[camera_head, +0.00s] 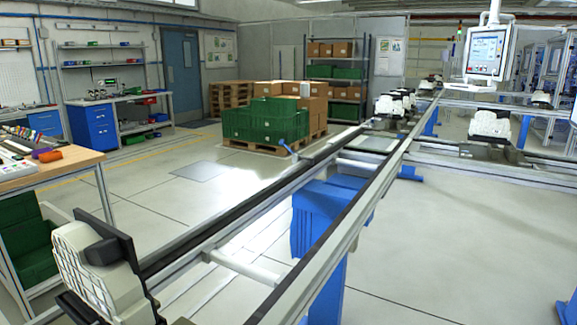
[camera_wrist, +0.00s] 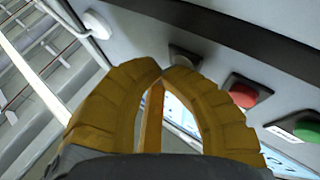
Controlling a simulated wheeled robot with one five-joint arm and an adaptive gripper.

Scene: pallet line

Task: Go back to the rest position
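My gripper (camera_wrist: 163,74) shows in the wrist view with its yellow-brown ribbed fingers curved together. The fingertips meet, and no object shows between them. The tips are in front of a grey control panel (camera_wrist: 225,62), close to a dark knob (camera_wrist: 184,58) on it. I cannot tell whether they touch the knob. A red button (camera_wrist: 249,92) and a green button (camera_wrist: 306,127) are to the right of the tips. A pale round button (camera_wrist: 97,25) is at the upper left. My gripper does not show in the head view.
A conveyor rail (camera_head: 342,222) runs from the front to the back, carrying pale machine parts on fixtures. A workbench (camera_head: 62,165) stands at the left. A pallet with green crates (camera_head: 262,120) and boxes is behind. A screen (camera_head: 487,52) hangs at upper right. Open floor lies at lower right.

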